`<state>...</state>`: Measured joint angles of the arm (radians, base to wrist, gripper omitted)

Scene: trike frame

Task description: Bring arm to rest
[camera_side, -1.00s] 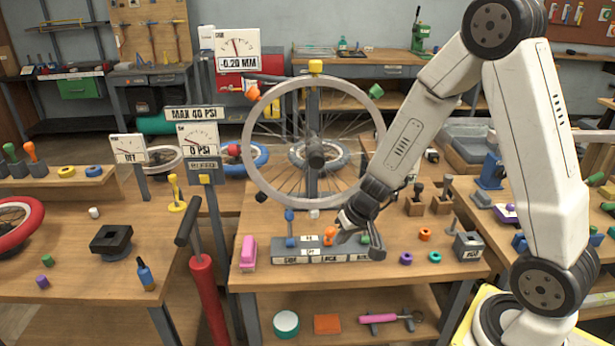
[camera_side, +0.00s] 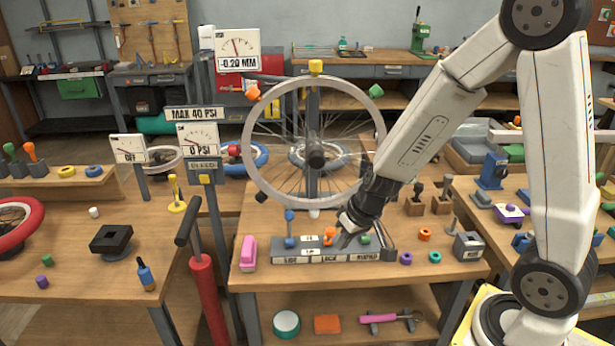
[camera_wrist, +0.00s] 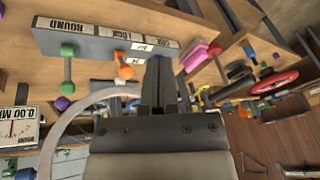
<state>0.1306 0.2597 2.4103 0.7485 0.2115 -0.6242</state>
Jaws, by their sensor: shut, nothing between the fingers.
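My gripper (camera_side: 343,238) is just to the right of the orange-topped lever (camera_side: 329,236), low over the grey lever block (camera_side: 302,258). I cannot tell from the side view whether it touches the lever. In the wrist view my gripper's dark fingers (camera_wrist: 160,70) are together with nothing between them. The orange lever (camera_wrist: 125,71) and the green lever (camera_wrist: 67,51) stand to their left there. My arm reaches over the bench from the right, bent high at the elbow.
A spoked wheel (camera_side: 247,138) stands upright in a stand behind the lever block. A blue lever (camera_side: 289,216) and a pink block (camera_side: 249,252) are to the left.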

